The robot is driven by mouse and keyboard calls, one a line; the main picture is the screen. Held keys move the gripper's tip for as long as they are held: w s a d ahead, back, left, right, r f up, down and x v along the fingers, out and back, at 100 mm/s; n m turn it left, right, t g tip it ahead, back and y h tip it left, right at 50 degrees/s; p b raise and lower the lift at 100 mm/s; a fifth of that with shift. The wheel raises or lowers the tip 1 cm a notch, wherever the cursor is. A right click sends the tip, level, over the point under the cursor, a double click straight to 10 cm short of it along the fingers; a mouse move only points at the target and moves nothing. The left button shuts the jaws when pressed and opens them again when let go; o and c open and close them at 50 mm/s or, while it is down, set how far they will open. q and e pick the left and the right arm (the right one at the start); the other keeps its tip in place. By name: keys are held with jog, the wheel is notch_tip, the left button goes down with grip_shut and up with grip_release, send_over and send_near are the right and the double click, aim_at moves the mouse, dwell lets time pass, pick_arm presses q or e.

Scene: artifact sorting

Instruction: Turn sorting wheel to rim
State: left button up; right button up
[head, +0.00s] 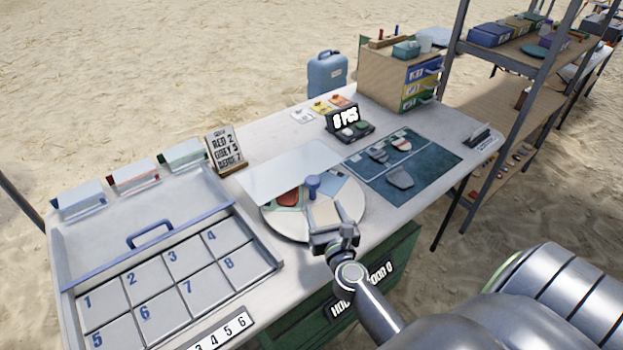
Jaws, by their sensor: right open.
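The sorting wheel (350,206) is a round, pale turntable with coloured sectors, lying near the front edge of the table. A blue knob (313,186) stands up near its middle. A reddish piece (289,198) lies on the left part of the wheel. My right gripper (331,228) is over the front part of the wheel, with its jaws open toward the knob and apart from it. Whether its fingers touch the wheel cannot be told. The gripper hides part of the wheel's front rim. My left gripper is not in view.
A tray with numbered compartments (172,293) fills the left of the table (262,150). A sign (225,149) stands behind the wheel. A blue mat (430,160) with sherds lies to the right. A drawer box (385,82) stands at the back, beside metal shelves (545,70).

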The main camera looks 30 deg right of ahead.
aim_at(314, 185)
jog(key=x, duration=1.2)
grip_shut()
